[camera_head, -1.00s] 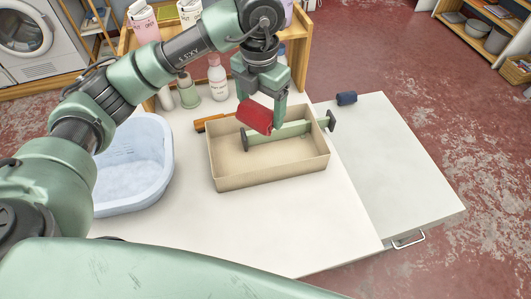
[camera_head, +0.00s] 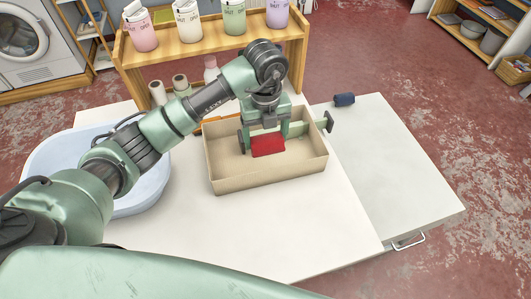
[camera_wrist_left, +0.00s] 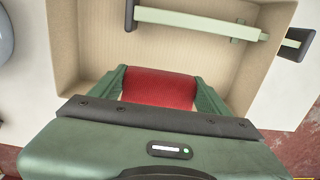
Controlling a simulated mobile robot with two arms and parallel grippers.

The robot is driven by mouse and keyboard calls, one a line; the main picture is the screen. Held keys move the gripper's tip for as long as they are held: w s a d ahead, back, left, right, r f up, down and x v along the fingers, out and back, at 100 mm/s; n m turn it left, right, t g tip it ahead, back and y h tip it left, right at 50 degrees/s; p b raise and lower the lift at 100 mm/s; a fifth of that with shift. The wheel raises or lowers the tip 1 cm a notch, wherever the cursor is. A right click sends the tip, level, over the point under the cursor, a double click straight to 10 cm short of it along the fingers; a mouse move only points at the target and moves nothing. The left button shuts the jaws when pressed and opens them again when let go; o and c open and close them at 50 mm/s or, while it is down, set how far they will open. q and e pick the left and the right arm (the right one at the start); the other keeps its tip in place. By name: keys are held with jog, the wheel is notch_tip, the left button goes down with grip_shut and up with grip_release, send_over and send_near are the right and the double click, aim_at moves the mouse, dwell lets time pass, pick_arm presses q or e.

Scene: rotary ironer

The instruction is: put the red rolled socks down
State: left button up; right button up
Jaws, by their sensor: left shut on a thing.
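The red rolled socks (camera_head: 268,146) are between the fingers of my left gripper (camera_head: 267,138), which is shut on them. In the left wrist view the socks (camera_wrist_left: 160,88) sit between the two green fingers (camera_wrist_left: 160,85), over the box floor (camera_wrist_left: 95,45). I cannot tell whether the socks touch the floor. My right gripper is not in view.
A pale blue basin (camera_head: 50,160) stands to the left. A dark blue roll (camera_head: 345,99) lies on the right-hand surface. Bottles and a wooden shelf (camera_head: 130,75) stand behind. The white table front is clear.

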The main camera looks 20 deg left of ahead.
aim_at(266, 133)
pick_arm(q)
jog(key=shift+f, duration=3.95)
jog(key=o, duration=1.3)
jog(key=shift+f, duration=0.15)
jog(key=shift+o, duration=0.2)
jog(key=shift+r, duration=0.45)
notch_tip(266, 133, up, 12)
jog(key=shift+f+b, duration=0.25)
jog(key=shift+b, duration=0.25)
